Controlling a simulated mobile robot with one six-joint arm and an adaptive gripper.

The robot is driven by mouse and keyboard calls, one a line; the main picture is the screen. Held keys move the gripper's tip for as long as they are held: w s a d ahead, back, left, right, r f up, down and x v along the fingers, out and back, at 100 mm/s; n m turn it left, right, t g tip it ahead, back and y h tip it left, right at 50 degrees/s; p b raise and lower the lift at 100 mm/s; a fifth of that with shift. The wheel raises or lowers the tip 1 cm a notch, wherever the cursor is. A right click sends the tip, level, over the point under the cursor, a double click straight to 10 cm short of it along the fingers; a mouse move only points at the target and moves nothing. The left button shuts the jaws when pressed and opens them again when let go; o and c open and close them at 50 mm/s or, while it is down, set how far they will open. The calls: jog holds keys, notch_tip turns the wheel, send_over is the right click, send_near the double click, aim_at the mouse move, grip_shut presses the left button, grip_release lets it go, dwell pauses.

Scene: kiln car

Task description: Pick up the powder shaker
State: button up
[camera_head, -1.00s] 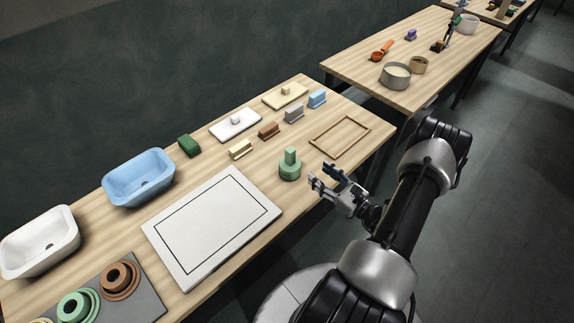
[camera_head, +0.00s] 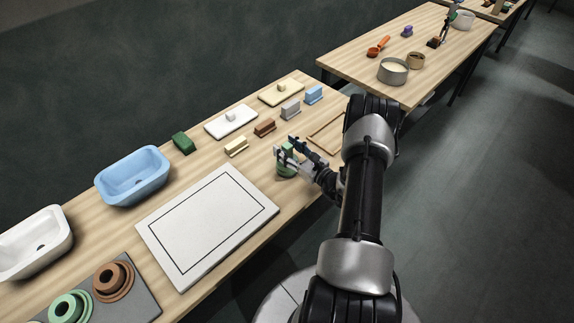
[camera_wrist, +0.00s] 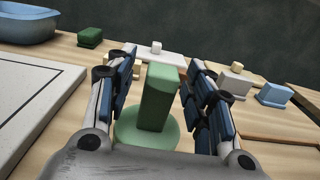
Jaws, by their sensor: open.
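A pale green piece (camera_head: 286,173) with a round base and an upright block-shaped handle stands on the near wooden table (camera_head: 240,258). No marking shows whether it is the powder shaker. My gripper (camera_head: 284,147) is open around its handle and partly hides it in the head view. In the wrist view the green piece's handle (camera_wrist: 158,98) stands upright between the two spread fingers of my gripper (camera_wrist: 160,72). A gap shows on each side, so the fingers appear not to touch it.
A framed white board (camera_head: 207,225) lies left of the green piece. Small blocks, including a brown one (camera_head: 265,127), stand behind it. A thin wooden frame (camera_head: 326,137) lies to the right, partly hidden by my arm. Blue (camera_head: 133,180) and white basins are farther left.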

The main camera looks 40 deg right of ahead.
jog(key=shift+w, duration=0.1)
grip_shut()
dwell(0.6)
dwell(0.4)
